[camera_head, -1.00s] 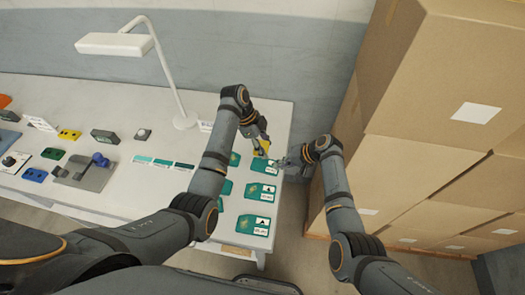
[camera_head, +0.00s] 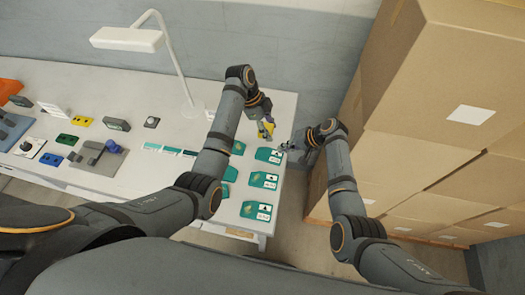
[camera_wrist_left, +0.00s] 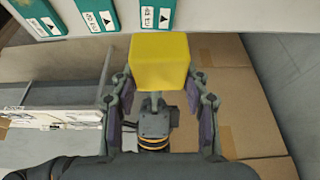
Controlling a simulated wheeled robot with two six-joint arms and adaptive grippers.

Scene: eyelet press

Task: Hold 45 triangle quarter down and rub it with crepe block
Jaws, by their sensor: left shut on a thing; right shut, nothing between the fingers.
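My left gripper (camera_head: 264,122) is shut on a yellow block (camera_head: 266,130), which also fills the space between its fingers in the left wrist view (camera_wrist_left: 159,62). The block is held beside the far end of the teal cards at the table's right end. The right column has a far card (camera_head: 268,155), a middle card (camera_head: 263,180) and a near card (camera_head: 256,211), each with a white label and a dark mark. Labels in the head view are too small to read. My right gripper (camera_head: 287,147) is shut and empty at the right edge of the far card; contact is unclear.
A second column of teal cards (camera_head: 230,174) lies to the left, partly behind my left arm. A lamp (camera_head: 128,39) stands at the back. Small coloured parts and a grey fixture (camera_head: 96,157) fill the table's left. Cardboard boxes (camera_head: 440,130) are stacked close on the right.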

